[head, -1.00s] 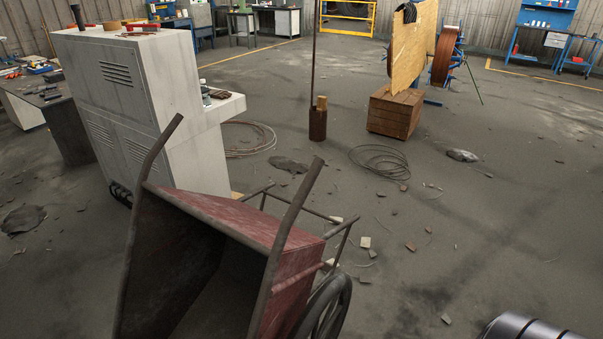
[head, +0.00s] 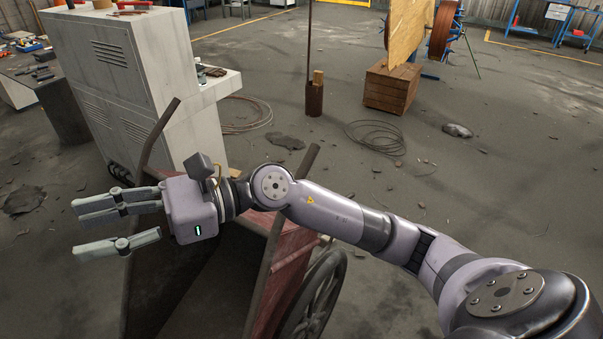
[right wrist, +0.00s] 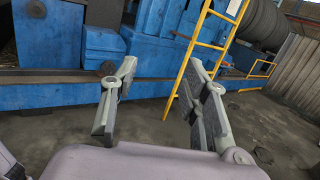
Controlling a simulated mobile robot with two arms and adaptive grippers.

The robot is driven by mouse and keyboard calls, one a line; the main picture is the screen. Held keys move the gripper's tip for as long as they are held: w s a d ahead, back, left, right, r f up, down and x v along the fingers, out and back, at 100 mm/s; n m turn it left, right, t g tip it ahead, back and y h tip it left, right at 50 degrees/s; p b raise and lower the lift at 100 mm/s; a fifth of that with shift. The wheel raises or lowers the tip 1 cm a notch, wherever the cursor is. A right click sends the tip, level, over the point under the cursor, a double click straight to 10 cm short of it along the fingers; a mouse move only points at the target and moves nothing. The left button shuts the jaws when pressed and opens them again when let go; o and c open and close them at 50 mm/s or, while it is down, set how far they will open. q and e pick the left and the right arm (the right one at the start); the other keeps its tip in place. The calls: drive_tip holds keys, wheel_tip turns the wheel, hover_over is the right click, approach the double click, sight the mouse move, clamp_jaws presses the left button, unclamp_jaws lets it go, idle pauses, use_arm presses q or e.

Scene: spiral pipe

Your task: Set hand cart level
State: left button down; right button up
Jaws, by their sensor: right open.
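The hand cart (head: 282,274) is a worn red tray with dark metal handles and a spoked wheel (head: 314,297). In the head view it stands tipped, its handles pointing up and its dark open inside facing me. My left gripper is not in view.
A grey cabinet (head: 105,75) stands just behind the cart on the left. Coiled wire (head: 375,137) and small debris lie on the floor. A wooden crate (head: 390,88) stands farther back. The right wrist view shows blue machinery (right wrist: 45,95) and a yellow ladder (right wrist: 205,45).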

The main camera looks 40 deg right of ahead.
drive_tip(key=w+d+f+n+g+h, duration=0.1)
drive_tip(key=w+d+f+n+h, duration=0.15)
drive_tip(key=f+n+h, duration=0.35)
drive_tip(key=t+h, duration=0.2)
drive_tip(key=h, duration=1.4)
hover_over(302, 171)
drive_tip(key=s+a, duration=0.4)
wheel_tip(302, 171, down, 2)
drive_tip(key=p+x, duration=0.1)
drive_tip(key=x, duration=0.7)
drive_tip(key=p+x, duration=0.1)
drive_tip(key=x, duration=0.3)
drive_tip(key=shift+w+d+f+p, duration=0.15)
drive_tip(key=shift+d+f+p, duration=0.1)
drive_tip(key=shift+d+p, duration=0.15)
drive_tip(key=shift+x, duration=0.75)
drive_tip(key=shift+c, duration=0.2)
clamp_jaws()
